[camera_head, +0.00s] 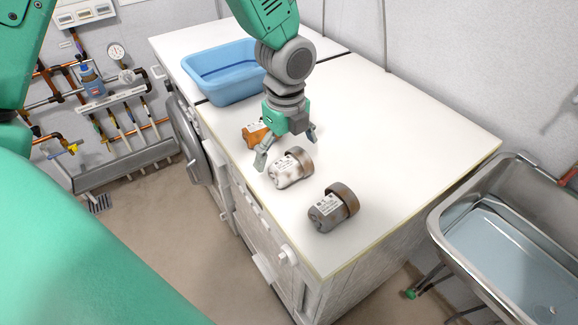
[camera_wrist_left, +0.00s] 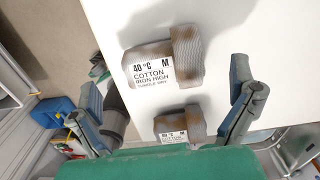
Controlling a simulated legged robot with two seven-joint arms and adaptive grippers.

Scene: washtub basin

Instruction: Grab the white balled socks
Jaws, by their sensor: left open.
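The white balled socks (camera_head: 287,172), mottled with brown and with a printed label and brown cuff, lie on the white worktop near its front edge. My left gripper (camera_head: 287,148) is open and empty, just above and behind them. In the left wrist view its fingers (camera_wrist_left: 168,105) are spread wide. The pale labelled ball higher there appears to be the white socks (camera_wrist_left: 150,68). A second ball lies lower, partly hidden by my gripper's body. My right gripper is not in view.
Orange balled socks (camera_head: 256,135) lie behind the gripper, partly covered. Grey-brown balled socks (camera_head: 325,213) lie nearer the camera. A blue basin (camera_head: 228,92) stands at the back left. A metal sink (camera_head: 440,215) is at the right. The worktop's right side is clear.

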